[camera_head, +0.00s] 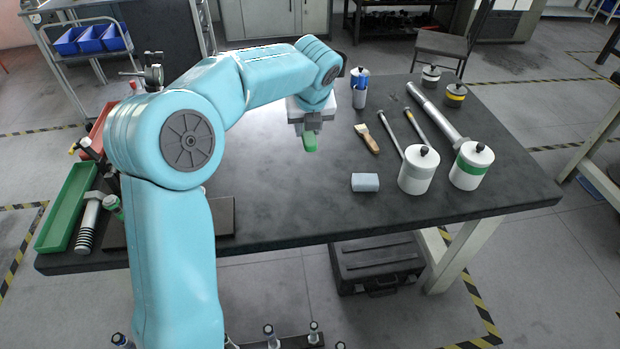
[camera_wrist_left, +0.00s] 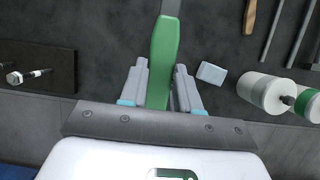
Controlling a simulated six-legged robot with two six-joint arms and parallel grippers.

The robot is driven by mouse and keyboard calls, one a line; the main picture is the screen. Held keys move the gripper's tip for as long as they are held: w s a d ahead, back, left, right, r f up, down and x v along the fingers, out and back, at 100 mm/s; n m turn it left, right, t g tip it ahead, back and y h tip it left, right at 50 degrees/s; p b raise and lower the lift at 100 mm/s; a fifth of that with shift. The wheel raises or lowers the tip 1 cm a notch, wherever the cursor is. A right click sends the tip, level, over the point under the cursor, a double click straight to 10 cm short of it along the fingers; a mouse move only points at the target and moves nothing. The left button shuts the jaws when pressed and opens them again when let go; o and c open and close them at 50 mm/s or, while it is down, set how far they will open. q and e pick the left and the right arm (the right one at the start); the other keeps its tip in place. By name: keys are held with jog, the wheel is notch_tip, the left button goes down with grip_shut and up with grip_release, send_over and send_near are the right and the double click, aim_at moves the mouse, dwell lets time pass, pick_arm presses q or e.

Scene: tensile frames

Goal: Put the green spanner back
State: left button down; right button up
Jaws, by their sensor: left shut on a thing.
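The green spanner shows as a green handle (camera_head: 310,142) below my left gripper (camera_head: 312,127) in the head view, above the middle of the dark table (camera_head: 290,205). In the left wrist view the green spanner (camera_wrist_left: 164,55) stands between the two grey fingers of my left gripper (camera_wrist_left: 161,72), which are shut on it. A grey part of it runs out of the top of that view, so its far end is hidden. My right gripper is in neither view.
A grey block (camera_head: 365,182), a brush (camera_head: 367,138) and white canisters (camera_head: 417,170) lie or stand to the right. A green tray (camera_head: 66,208), a large bolt (camera_head: 90,222) and a dark board (camera_head: 225,217) are at the left. The table's middle front is clear.

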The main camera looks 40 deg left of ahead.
aim_at(306, 138)
pick_arm(q)
jog(key=f, duration=0.2)
jog(key=s+f, duration=0.1)
jog(key=f, duration=0.1)
jog(key=shift+s+d+b, duration=0.15)
jog(key=shift+d+b, duration=0.05)
jog(key=shift+b, duration=0.2)
jog(key=f, duration=0.4)
jog(key=f+b, duration=0.1)
jog(key=f, duration=0.4)
jog(key=shift+w+a+f, duration=0.15)
jog(key=shift+w+f, duration=0.05)
jog(key=shift+f, duration=0.05)
jog(key=shift+s+f, duration=0.15)
jog(key=shift+f, duration=0.2)
notch_tip(306, 138, down, 5)
jog(key=shift+r+b, duration=0.1)
jog(key=shift+b, duration=0.45)
jog(key=shift+w, duration=0.3)
jog(key=shift+s+f, duration=0.1)
jog(key=shift+f, duration=0.1)
jog(key=c, duration=1.1)
grip_release()
jog(key=o, duration=0.3)
